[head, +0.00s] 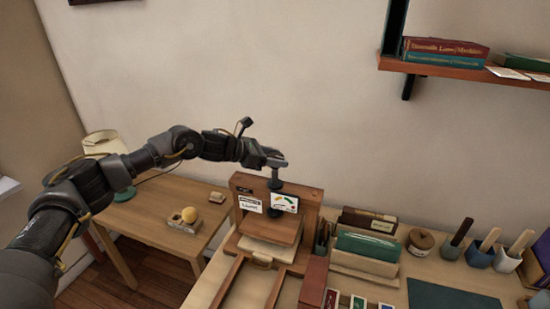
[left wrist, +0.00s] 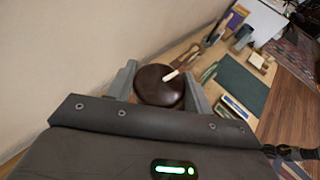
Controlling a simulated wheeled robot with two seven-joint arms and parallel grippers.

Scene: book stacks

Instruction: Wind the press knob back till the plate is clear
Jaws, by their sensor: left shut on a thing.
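The wooden press (head: 315,205) stands on the bench, with a dark screw (head: 276,182) running down through its top beam. My left gripper (head: 272,158) is at the top of the screw, shut on the press knob. In the left wrist view the knob (left wrist: 153,88) is a round dark brown disc with a pale mark, between the two grey fingers. The press plate (head: 268,232) is a wooden board under the beam. Labels on the press front cover part of the frame. I cannot tell the gap beneath the plate. My right gripper is not in view.
A side table (head: 150,212) with a lamp (head: 104,145) and a yellow ball (head: 189,214) stands to the left. Right of the press are a card holder (head: 365,250), a lidded pot (head: 420,240) and several tool cups. A wall shelf (head: 440,70) holds books. Wall space above the press is clear.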

